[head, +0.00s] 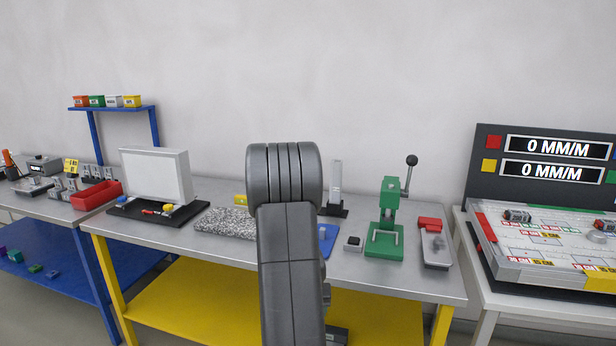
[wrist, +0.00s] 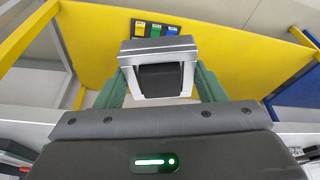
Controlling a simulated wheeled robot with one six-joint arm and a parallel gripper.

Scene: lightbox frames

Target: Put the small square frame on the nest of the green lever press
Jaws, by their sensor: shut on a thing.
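In the wrist view the small square frame (wrist: 158,45), silver-white around a dark middle, sits between the green fingers of my gripper (wrist: 160,76). The gripper is shut on it, with a finger at each side. The yellow lower shelf shows behind it. In the head view my arm hides the gripper and the frame. The green lever press (head: 389,215) stands at the right of the middle bench, its black-knobbed lever raised. Its nest (head: 385,239) is a pale corner piece on the green base and looks empty.
A small dark-topped block (head: 353,243) lies left of the press, and a red-and-grey fixture (head: 433,243) lies right of it. A blue mat (head: 328,240) is partly behind my arm. A white lightbox panel (head: 156,176) and a speckled slab (head: 225,222) stand left.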

